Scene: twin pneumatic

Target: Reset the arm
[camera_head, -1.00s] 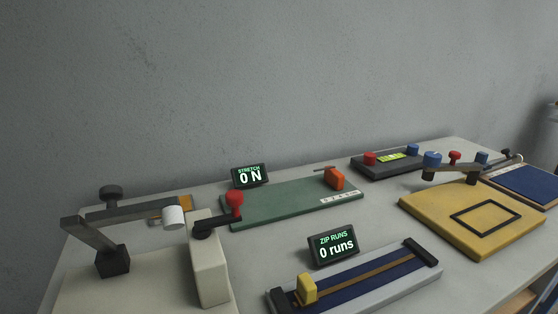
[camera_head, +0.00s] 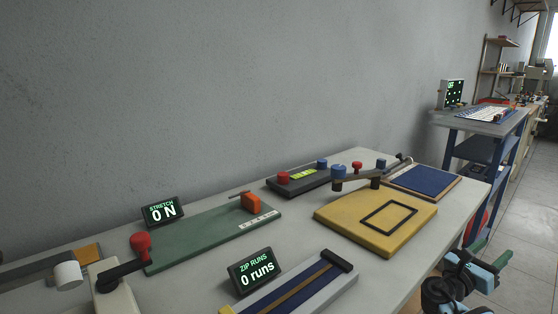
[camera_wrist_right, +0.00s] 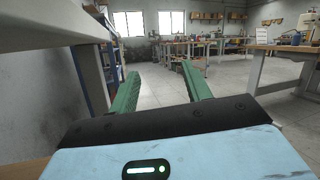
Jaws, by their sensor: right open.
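My right gripper (camera_head: 490,250) is low at the right edge of the head view, beside the workbench (camera_head: 395,272) and apart from the devices on it. In the right wrist view its two green fingers (camera_wrist_right: 160,72) are spread apart with nothing between them. My left gripper is in neither view. A black crank arm with a red knob (camera_head: 140,242) is at the left.
A green stretch board (camera_head: 205,235) reads 0 N. A zip track (camera_head: 300,290) reads 0 runs. A dark box with red and blue knobs (camera_head: 300,182) and a blue pad (camera_head: 425,181) stand behind. Open floor (camera_wrist_right: 240,105) lies ahead of the right gripper.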

